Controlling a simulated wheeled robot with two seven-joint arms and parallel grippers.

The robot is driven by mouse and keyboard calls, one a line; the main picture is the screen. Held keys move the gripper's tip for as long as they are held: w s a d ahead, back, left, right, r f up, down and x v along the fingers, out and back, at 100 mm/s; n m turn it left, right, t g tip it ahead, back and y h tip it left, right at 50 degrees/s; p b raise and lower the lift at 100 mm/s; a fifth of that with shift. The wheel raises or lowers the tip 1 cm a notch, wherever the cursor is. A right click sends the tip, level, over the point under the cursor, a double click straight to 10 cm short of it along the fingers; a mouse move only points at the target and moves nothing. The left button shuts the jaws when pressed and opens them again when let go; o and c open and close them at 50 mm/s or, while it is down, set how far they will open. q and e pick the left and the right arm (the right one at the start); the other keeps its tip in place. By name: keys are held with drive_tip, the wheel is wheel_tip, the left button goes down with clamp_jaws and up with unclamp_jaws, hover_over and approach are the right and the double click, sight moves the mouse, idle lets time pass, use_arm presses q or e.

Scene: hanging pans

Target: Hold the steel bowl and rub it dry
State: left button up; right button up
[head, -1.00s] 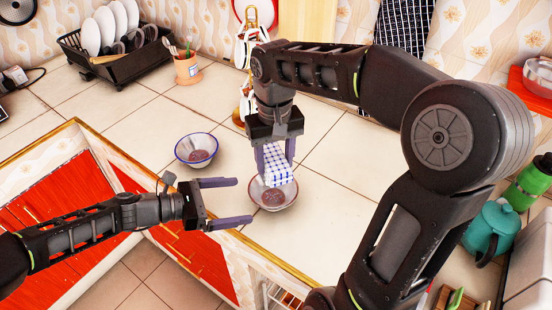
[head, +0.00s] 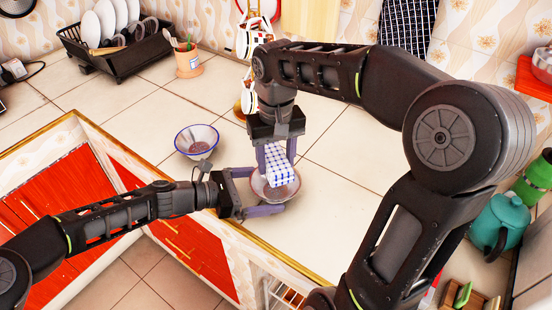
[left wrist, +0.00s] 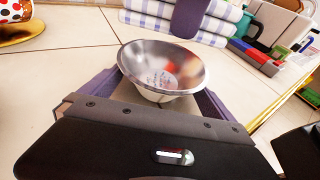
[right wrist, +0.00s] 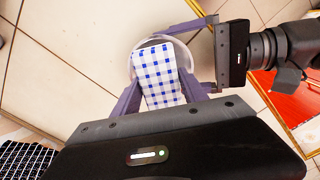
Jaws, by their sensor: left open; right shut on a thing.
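The steel bowl (head: 289,191) stands on the tiled counter, its shiny inside showing in the left wrist view (left wrist: 185,68). My left gripper (head: 266,191) is open, with one finger on each side of the bowl; whether they touch it I cannot tell. My right gripper (head: 277,156) is shut on a white and blue checked cloth (head: 278,170) above the bowl. The cloth hangs over the bowl and hides part of it in the head and right wrist views (right wrist: 160,78). Whether the cloth touches the bowl is unclear.
A second, blue-rimmed bowl (head: 196,140) stands just behind my left gripper. A black dish rack (head: 115,55) with plates and a pot of utensils (head: 188,63) are at the back left. A teal kettle (head: 497,222) is at the right. The counter's front edge is close.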

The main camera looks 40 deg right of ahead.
use_arm(q)
drive_tip(key=shift+x, duration=1)
drive_tip(key=shift+c, duration=0.2)
drive_tip(key=c, duration=1.4)
drive_tip(key=o, duration=1.4)
drive_tip(key=shift+o, duration=0.2)
drive_tip(key=shift+a, duration=0.1)
drive_tip(key=v, duration=1.2)
drive_tip(key=shift+w, duration=0.1)
